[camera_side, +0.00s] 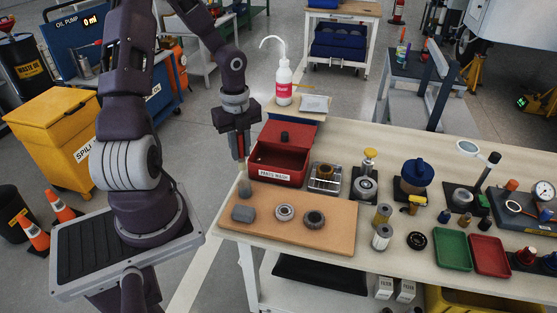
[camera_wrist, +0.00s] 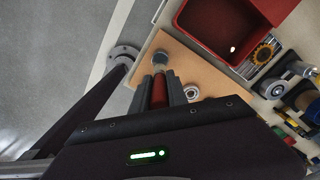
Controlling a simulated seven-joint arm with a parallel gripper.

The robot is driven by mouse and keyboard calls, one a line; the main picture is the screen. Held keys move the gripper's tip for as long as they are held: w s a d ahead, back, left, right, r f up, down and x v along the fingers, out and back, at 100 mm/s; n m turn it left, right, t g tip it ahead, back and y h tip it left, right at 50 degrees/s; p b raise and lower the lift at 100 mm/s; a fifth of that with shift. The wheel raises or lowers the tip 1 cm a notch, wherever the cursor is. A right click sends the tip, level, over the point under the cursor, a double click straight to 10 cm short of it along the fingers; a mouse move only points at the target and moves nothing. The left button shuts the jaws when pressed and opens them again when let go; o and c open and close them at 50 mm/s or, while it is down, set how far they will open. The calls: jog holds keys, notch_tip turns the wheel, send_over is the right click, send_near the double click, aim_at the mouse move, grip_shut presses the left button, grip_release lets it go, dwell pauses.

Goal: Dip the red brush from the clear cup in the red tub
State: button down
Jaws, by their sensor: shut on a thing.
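My gripper (camera_side: 240,146) is shut on the red brush (camera_side: 241,150), whose red handle points down between the fingers. The wrist view shows the brush (camera_wrist: 159,90) between the two fingers (camera_wrist: 161,88). A small greyish, see-through shape, apparently the clear cup (camera_side: 244,187), stands directly under the brush at the back left corner of the tan mat. It seems to show as a grey round thing (camera_wrist: 160,58) in the wrist view. I cannot tell whether the brush tip is inside it. The red tub (camera_side: 279,162), labelled PARTS WASH, is open, just right of my gripper.
A white bottle (camera_side: 284,84) stands behind the tub. A metal tray with a gear (camera_side: 324,178) is close right of the tub. Several other items crowd the table's right side.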

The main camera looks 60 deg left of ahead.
jog(key=w+a, duration=0.3)
jog(key=w, duration=0.5)
jog(key=w+a, duration=0.2)
jog(key=w, duration=0.5)
notch_tip(320, 180, down, 9)
jog(key=shift+a+r, duration=0.1)
jog(key=shift+a, duration=0.05)
jog(key=shift+r, duration=0.15)
notch_tip(320, 180, up, 8)
dwell(0.6)
dwell(1.9)
notch_tip(320, 180, up, 4)
jog(key=shift+f, duration=0.1)
